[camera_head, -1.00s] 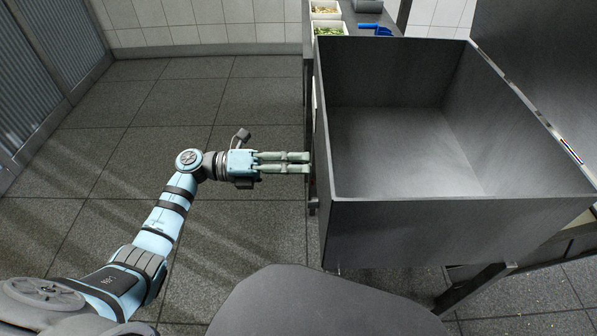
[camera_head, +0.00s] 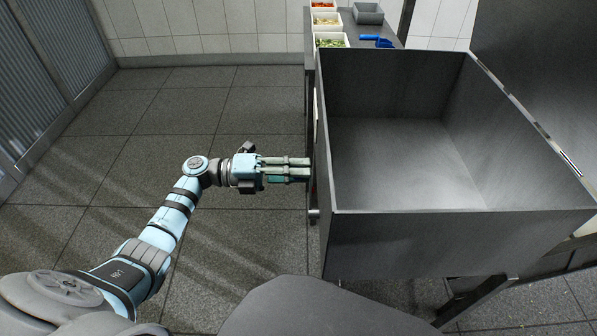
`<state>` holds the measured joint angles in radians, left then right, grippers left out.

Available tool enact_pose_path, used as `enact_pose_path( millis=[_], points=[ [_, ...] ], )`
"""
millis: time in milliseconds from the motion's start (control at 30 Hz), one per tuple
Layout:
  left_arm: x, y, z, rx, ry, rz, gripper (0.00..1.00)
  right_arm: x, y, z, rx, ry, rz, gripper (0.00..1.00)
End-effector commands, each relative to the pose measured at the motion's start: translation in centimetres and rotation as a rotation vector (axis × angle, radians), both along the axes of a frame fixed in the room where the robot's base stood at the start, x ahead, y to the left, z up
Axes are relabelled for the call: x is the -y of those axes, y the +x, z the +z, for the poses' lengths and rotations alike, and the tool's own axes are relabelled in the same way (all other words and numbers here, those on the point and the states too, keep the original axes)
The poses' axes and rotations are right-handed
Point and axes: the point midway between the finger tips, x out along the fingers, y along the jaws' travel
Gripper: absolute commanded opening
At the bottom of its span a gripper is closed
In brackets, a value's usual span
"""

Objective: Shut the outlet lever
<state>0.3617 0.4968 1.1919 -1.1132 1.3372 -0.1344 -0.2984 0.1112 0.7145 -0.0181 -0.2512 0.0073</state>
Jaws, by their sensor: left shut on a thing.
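My left gripper (camera_head: 287,170) is at the left outer wall of the large grey open-topped bin (camera_head: 430,240). Its fingers are close together and point right, with their tips against or just beside that wall. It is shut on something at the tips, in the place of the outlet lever. The lever itself is hidden by the fingers and the wall, so its angle cannot be told. A small stub (camera_head: 314,213) sticks out of the wall just below the fingertips. My right gripper is not in view.
The bin is empty. Behind it a counter holds white trays of food (camera_head: 330,40), a grey tray (camera_head: 367,13) and a blue scoop (camera_head: 377,41). Tiled floor (camera_head: 150,165) left of the bin is clear. A corrugated panel (camera_head: 35,80) stands far left.

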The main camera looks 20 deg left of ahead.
Motion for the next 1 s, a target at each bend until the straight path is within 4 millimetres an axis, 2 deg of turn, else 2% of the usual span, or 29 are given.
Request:
enact_pose_path(
  millis=[33, 133, 500, 567, 900, 1000],
  points=[
    [0.1, -0.2, -0.3, -0.007, 0.002, -0.005, 0.26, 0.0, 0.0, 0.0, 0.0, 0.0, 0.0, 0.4],
    [0.1, -0.2, -0.3, -0.006, 0.003, -0.004, 0.41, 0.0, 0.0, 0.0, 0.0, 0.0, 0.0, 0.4],
    [-0.5, -0.3, -0.2, -0.003, 0.004, -0.001, 0.43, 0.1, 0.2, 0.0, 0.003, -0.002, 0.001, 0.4],
    [-1.4, -0.6, -0.2, -0.004, 0.004, 0.0, 0.43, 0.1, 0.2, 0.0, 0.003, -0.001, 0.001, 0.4],
    [-9.4, -4.1, -0.2, -0.005, 0.003, 0.001, 0.43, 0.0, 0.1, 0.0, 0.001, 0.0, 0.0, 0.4],
    [-10.6, -4.7, -0.2, -0.004, 0.003, -0.001, 0.43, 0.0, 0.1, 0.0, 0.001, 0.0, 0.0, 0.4]
  ],
)
